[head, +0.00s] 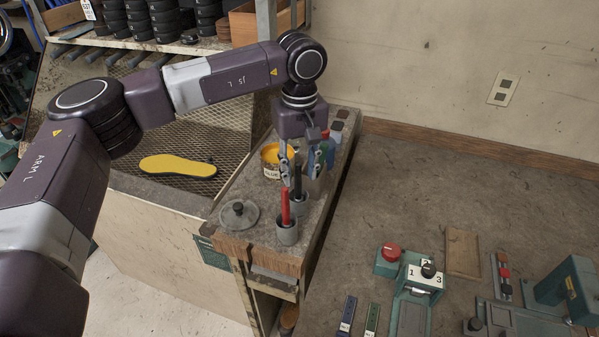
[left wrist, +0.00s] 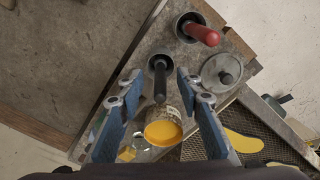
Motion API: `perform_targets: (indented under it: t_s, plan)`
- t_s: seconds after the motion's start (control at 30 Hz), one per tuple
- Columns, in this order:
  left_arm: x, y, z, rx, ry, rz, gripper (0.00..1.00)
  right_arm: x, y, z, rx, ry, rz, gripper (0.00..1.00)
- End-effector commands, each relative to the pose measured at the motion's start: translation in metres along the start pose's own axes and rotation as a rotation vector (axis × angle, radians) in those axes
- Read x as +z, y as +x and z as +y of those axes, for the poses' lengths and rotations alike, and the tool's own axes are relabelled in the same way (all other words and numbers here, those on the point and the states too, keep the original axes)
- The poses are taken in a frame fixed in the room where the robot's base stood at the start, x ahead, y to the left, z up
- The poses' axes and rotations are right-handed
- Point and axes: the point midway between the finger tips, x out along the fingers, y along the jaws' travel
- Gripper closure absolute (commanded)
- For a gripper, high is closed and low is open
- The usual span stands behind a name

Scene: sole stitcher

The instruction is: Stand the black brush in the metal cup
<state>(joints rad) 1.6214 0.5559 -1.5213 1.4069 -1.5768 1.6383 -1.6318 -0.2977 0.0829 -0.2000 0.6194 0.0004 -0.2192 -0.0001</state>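The black brush (head: 298,182) is upright on the narrow bench; in the left wrist view its black handle (left wrist: 160,88) points up toward the camera. A round rim (left wrist: 150,62) surrounds its lower end; I cannot tell whether this is a second cup. A grey metal cup (head: 288,235) holds a red-handled brush (head: 285,206); this red brush (left wrist: 205,36) also shows in the left wrist view. My left gripper (head: 298,180) points down over the bench. In the left wrist view its fingertips (left wrist: 160,88) are wide apart, one either side of the black handle, with gaps. My right gripper is not in view.
A yellow-topped glue tin (head: 271,156) and coloured bottles (head: 327,150) stand close behind the gripper. A knobbed round lid (head: 238,215) lies left of the cup. A yellow sole (head: 178,165) lies on mesh. The large table's (head: 400,190) near-left area is clear.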

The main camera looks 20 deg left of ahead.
Motion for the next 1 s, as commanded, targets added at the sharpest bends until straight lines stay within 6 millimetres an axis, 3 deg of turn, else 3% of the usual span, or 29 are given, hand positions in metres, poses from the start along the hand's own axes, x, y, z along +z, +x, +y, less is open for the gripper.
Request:
perform_targets:
  t_s: [0.3, 0.5, 0.7, 1.0]
  plan:
    - [-0.001, -0.066, 0.001, 0.003, 0.000, 0.003, 0.67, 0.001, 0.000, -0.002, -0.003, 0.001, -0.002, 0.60]
    - [0.000, -0.098, 0.001, 0.001, 0.000, 0.002, 0.67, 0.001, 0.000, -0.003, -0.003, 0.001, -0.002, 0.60]
    - [0.000, -0.111, 0.000, 0.001, 0.000, 0.000, 0.67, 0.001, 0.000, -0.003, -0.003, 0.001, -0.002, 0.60]
    - [0.000, -0.112, 0.000, 0.000, 0.000, 0.000, 0.67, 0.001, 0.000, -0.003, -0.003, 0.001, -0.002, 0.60]
